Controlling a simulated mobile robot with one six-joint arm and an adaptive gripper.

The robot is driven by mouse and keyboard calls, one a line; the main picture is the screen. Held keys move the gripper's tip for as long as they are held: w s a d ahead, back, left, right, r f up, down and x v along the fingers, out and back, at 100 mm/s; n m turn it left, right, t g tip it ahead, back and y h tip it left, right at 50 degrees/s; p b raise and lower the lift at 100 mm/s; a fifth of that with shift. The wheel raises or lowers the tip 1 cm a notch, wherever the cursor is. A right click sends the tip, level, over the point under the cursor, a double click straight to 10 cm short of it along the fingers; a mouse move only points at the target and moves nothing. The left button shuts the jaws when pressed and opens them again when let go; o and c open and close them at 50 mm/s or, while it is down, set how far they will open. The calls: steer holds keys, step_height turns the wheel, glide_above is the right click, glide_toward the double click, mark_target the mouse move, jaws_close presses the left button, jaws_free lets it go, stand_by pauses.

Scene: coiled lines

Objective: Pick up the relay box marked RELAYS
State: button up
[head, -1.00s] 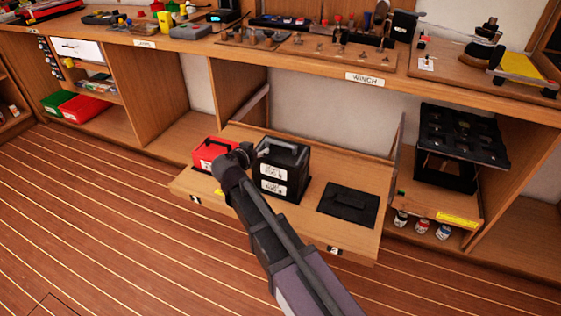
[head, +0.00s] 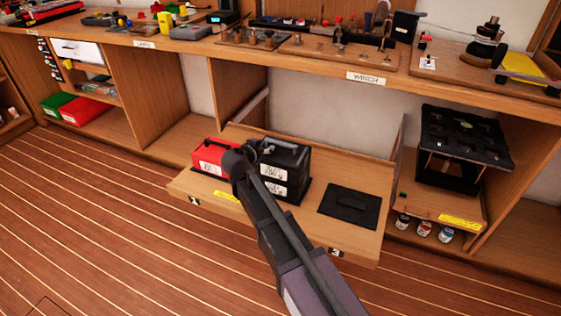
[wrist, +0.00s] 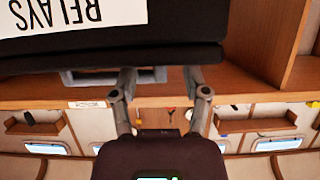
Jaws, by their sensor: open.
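The black relay box (head: 287,165) stands upright on the lowered wooden board, with white labels on its front. In the wrist view the box (wrist: 190,45) fills the top, its RELAYS label reading upside down. A grey handle-like bar (wrist: 82,78) shows at the box's edge, partly behind a finger. My gripper (wrist: 158,78) is open, its two fingers apart and pointing at that edge, with nothing between them. In the head view my gripper (head: 258,152) is at the box's upper left, covering part of it. Contact cannot be told.
A red box (head: 209,155) stands close on the left of the black box. A flat black plate (head: 349,206) lies on the board (head: 315,228) to the right. The workbench (head: 300,62) overhangs behind. A black rack (head: 462,140) stands at right. The floor in front is clear.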

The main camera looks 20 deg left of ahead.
steer(key=shift+w+f, duration=0.3)
steer(key=shift+w, duration=0.35)
steer(key=shift+c, duration=0.2)
jaws_close()
